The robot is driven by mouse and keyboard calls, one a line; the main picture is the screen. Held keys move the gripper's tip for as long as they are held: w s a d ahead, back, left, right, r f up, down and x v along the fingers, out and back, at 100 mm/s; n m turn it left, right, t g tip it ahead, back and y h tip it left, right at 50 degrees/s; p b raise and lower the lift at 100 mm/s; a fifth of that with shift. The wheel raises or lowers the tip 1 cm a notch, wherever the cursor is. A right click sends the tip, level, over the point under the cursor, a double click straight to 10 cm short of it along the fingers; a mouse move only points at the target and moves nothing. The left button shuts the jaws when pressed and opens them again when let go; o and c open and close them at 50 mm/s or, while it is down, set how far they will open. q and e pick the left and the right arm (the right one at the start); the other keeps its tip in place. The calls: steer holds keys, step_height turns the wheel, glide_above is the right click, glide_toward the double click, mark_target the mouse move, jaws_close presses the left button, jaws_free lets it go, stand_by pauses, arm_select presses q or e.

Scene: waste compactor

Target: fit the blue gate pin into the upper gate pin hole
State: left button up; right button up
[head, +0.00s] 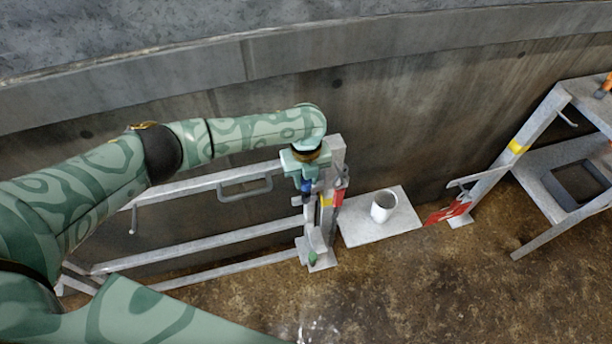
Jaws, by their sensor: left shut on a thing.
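The blue gate pin (307,186) shows just below my left gripper (307,181), which is shut on it at the right end of the gate. The pin is upright beside the gate post (337,160). The upper gate pin hole is hidden under the gripper and pin, so I cannot tell whether the pin's tip is in it. My right gripper is not in view.
The grey barred gate (210,244) runs left from the post. A white mug (383,206) stands on a pale slab (355,232) right of the post. A metal table (537,165) stands at the right. The floor in front is clear.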

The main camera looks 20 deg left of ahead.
arm_select(q)
steer(key=shift+f+b, duration=0.6)
steer(key=shift+f, duration=0.5)
steer(key=o, duration=1.1)
steer(key=shift+r, duration=0.15)
steer(key=shift+c, duration=0.3)
step_height(320, 180, up, 7)
steer(key=p, duration=0.6)
steer(key=shift+d, duration=0.1)
